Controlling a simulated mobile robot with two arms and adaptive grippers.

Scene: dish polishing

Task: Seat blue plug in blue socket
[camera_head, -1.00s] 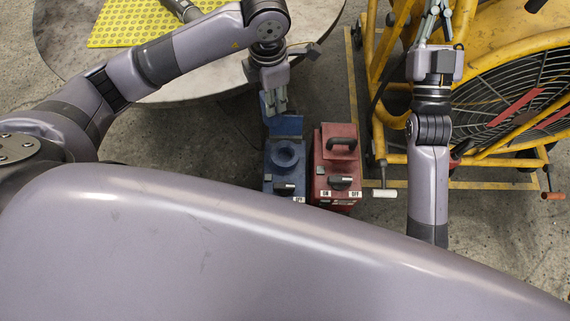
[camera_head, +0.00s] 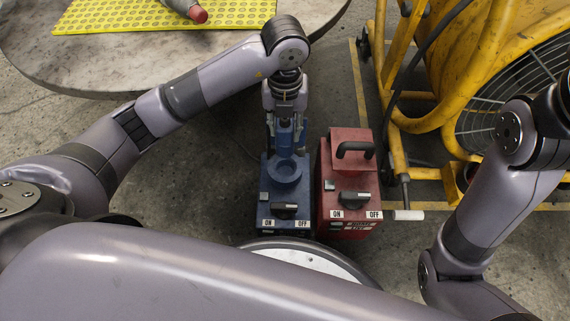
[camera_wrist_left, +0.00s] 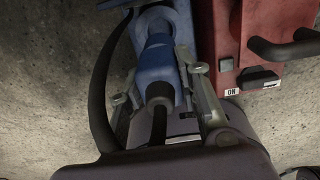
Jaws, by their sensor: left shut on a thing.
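The blue socket box (camera_head: 269,205) stands on the floor below centre in the head view, with a round socket (camera_head: 284,170) on its upper part and a knob marked ON and OFF below. My left gripper (camera_head: 285,130) is at the box's far end, just beyond the socket. In the left wrist view the gripper (camera_wrist_left: 163,98) is shut on the blue plug (camera_wrist_left: 155,60). A dark cable runs from the plug toward the wrist. The plug's front end overlaps the blue box (camera_wrist_left: 181,15); whether it touches the socket is hidden. My right gripper is out of view.
A red box (camera_head: 334,188) with a black handle stands close to the right of the blue one. A yellow fan frame (camera_head: 398,150) is at the right. A round table (camera_head: 110,75) with a yellow mat (camera_head: 150,15) is at the upper left.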

